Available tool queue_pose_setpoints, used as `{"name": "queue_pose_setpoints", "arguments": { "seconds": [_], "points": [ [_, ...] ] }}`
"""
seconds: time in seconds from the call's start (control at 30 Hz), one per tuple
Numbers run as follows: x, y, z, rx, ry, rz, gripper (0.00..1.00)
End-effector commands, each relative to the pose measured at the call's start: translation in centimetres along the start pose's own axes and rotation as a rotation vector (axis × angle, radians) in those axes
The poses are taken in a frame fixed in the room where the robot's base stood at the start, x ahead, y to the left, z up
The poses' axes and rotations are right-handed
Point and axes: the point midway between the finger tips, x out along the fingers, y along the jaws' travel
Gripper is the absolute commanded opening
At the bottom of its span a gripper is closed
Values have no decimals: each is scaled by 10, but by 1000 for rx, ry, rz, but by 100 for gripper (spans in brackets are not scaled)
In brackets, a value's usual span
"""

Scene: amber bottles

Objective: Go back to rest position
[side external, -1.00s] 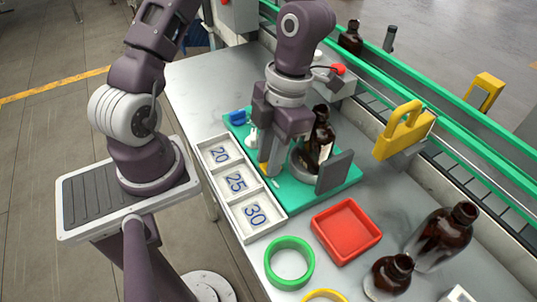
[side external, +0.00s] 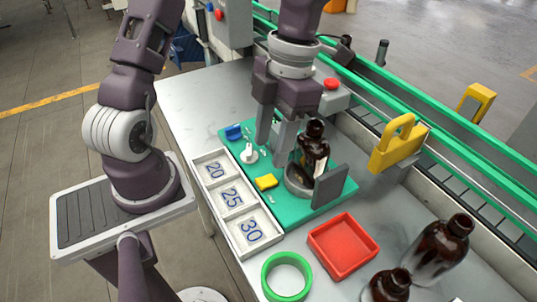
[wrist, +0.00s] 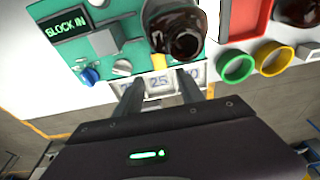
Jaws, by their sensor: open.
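My gripper (side external: 277,150) is open and empty above the green fixture board (side external: 318,207), just left of an amber bottle. It also shows in the wrist view (wrist: 158,92), with its two fingers apart. The amber bottle (side external: 312,147) stands upright in a grey round holder (side external: 298,187) on the board, beside a dark grey plate (side external: 330,187). A yellow block (side external: 266,181) lies on the board to the left of the holder. The wrist view shows the bottle's dark mouth (wrist: 186,42) from above and a display (wrist: 70,30) reading "BLOCK IN".
A white tray (side external: 243,252) marked 20, 25, 30 lies along the board's left side. A red tray (side external: 342,246), a green ring (side external: 286,277) and two amber bottles (side external: 441,247) stand nearer. A conveyor (side external: 440,151) with a yellow clamp (side external: 397,145) runs along the right.

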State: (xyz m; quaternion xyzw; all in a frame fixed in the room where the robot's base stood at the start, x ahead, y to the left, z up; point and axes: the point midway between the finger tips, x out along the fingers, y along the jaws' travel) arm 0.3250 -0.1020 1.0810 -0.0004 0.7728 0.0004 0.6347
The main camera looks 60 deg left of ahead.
Motion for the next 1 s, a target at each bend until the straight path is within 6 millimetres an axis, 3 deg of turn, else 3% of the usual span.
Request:
{"name": "queue_pose_setpoints", "arguments": {
  "seconds": [0.27, 0.37, 0.5, 0.63, 0.73, 0.8, 0.9, 1.0],
  "points": [
    [0, 0, -1, -15, 0, 10, 45],
    [8, 7, -10, -195, -9, 105, 45],
    [13, 30, -32, -835, -152, 271, 45],
    [0, 49, -50, -1557, -380, 172, 45],
    [-18, 55, -62, -2100, -479, -121, 45],
    [-31, 56, -68, -2419, -449, -395, 45],
    [-48, 56, -76, -2734, -280, -751, 45],
    [-59, 55, -80, -2893, -92, -974, 45]
  ]
}}
